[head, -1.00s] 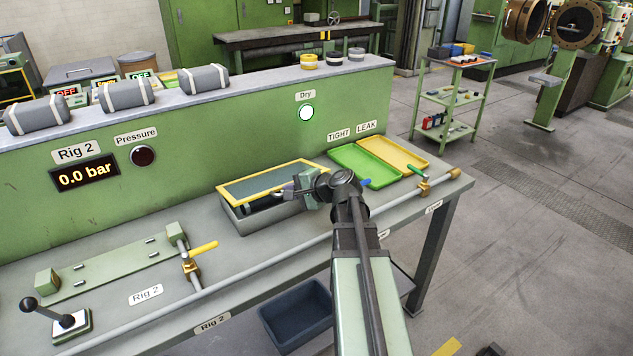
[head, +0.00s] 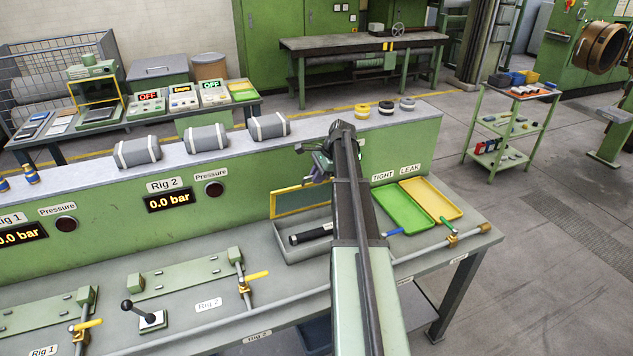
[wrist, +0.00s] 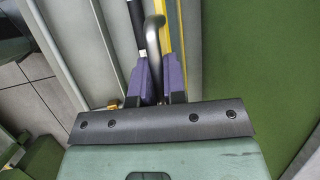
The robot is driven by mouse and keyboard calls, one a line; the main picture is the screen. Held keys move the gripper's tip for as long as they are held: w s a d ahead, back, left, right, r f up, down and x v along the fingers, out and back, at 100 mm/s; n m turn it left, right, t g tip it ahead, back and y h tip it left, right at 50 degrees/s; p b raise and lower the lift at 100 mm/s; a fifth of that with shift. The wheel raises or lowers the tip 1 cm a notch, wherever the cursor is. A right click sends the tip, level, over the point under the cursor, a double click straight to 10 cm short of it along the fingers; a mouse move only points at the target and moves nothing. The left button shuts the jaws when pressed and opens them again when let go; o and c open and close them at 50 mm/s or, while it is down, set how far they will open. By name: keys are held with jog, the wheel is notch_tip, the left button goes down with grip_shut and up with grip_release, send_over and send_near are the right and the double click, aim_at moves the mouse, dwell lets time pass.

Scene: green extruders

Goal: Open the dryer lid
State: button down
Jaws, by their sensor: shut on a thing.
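The dryer is a grey open-topped box (head: 283,247) on the bench, with a yellow-framed lid (head: 290,203) hinged at its back. The lid stands steeply raised, close to upright. My gripper (head: 318,170) is at the lid's upper right edge, partly hidden by my arm. In the wrist view its purple fingers (wrist: 160,68) are shut on a grey curved handle (wrist: 153,35) beside the yellow lid edge (wrist: 163,30). A dark cylinder with a pale band (head: 310,234) lies in the box. My arm hides the box's right end.
A green tray (head: 400,208) and a yellow tray (head: 432,200) lie right of the dryer. Rig 2 (head: 180,275) with a yellow-handled valve (head: 250,277) is to the left. A green panel wall (head: 225,200) stands behind the dryer, with grey rolls on its ledge.

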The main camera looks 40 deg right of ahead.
jog(key=w+d+r, duration=0.1)
jog(key=w+d, duration=0.1)
jog(key=w, duration=0.4)
jog(key=shift+w+r+p, duration=0.15)
jog(key=shift+w+p, duration=0.25)
jog(key=shift+d, duration=0.1)
jog(key=c, duration=1.2)
grip_release()
jog(key=p+v, duration=0.9)
jog(key=v, duration=0.1)
jog(key=shift+r+p, duration=0.35)
jog(key=shift+p, duration=0.05)
jog(key=shift+s+d, duration=0.1)
jog(key=shift+d, duration=0.05)
